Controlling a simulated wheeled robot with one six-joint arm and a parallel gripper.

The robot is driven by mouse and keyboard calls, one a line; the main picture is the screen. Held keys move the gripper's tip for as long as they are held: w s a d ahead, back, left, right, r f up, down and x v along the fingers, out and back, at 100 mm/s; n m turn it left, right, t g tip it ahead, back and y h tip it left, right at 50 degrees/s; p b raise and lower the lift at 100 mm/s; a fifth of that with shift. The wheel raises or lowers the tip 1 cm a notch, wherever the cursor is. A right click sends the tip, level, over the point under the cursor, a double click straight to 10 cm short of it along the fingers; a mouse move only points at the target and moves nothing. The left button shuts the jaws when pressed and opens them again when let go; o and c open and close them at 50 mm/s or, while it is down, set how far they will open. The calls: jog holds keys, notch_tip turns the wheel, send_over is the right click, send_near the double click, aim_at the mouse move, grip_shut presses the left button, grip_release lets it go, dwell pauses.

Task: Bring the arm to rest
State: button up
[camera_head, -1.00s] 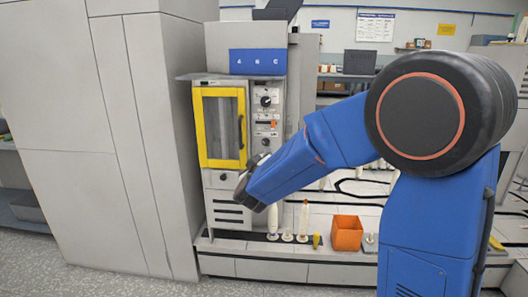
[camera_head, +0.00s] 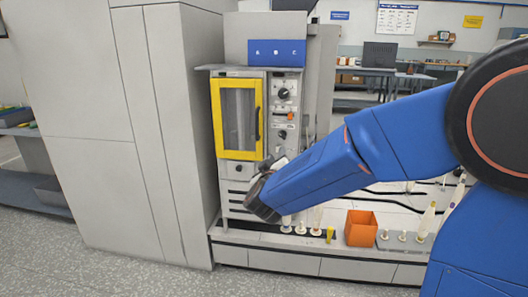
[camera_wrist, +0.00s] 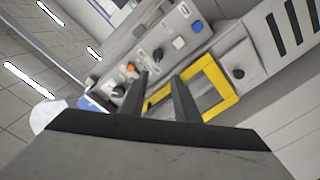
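My blue arm reaches in from the right in the head view, bent at a large black joint. Its dark wrist end hangs in front of the lower part of a grey machine (camera_head: 284,135) with a yellow-framed door (camera_head: 259,120). My gripper (camera_wrist: 160,82) shows in the wrist view as two dark fingers with a gap between them, empty. Behind the fingers are the machine's knobs and its yellow door frame (camera_wrist: 222,80). In the head view the fingertips are small and hard to make out.
Below the arm, several pale bobbins (camera_head: 317,219) and an orange bin (camera_head: 361,228) stand on the light bench (camera_head: 300,262). A tall grey cabinet (camera_head: 110,130) stands left of the machine. Floor is clear at the front left.

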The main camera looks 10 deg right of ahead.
jog(key=s+d+f+m+g+y, duration=0.1)
jog(key=s+d+f+g, duration=0.2)
jog(key=s, duration=1)
jog(key=s+d+f+m+g+y, duration=0.2)
jog(key=s+d+g, duration=0.3)
jog(key=s, duration=0.8)
jog(key=s+d+f+m+g+y, duration=0.1)
jog(key=s+d+f+g, duration=0.3)
jog(key=s, duration=0.9)
jog(key=shift+s+d+f+m+y, duration=0.35)
jog(key=shift+f+y, duration=0.1)
jog(key=shift+y, duration=0.15)
